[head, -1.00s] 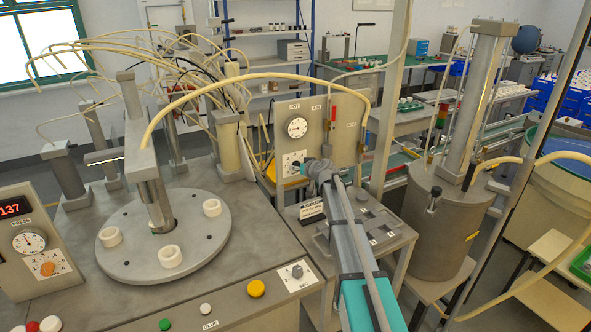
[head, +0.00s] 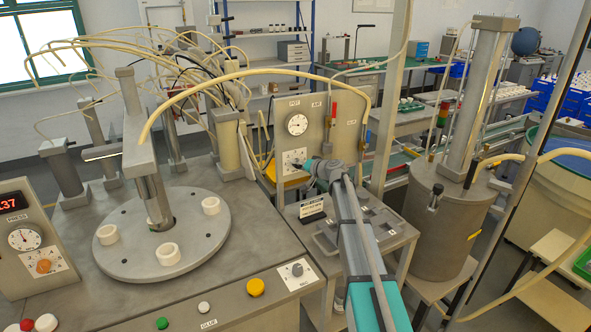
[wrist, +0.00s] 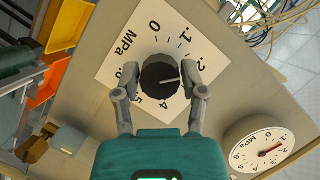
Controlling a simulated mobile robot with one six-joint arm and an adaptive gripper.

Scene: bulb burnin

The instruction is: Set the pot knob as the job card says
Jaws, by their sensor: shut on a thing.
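The pot knob (wrist: 160,76) is dark and round, on a white MPa dial plate (wrist: 122,58) in the wrist view. Its white pointer line points right, towards my right finger, which hides part of the scale there. My gripper (wrist: 160,85) is shut on the knob, one finger on each side. In the head view, my gripper (head: 304,165) reaches the dial plate (head: 290,157) on the pot panel (head: 318,140). The pot gauge (head: 297,124) is above the dial; in the wrist view, the gauge (wrist: 270,148) has a red needle.
A small printed card (head: 312,209), too small to read, stands on the bench below the panel. A pale hose (head: 255,73) arches over the panel. The press table (head: 190,250) is at left, and a grey pot (head: 440,235) stands at right.

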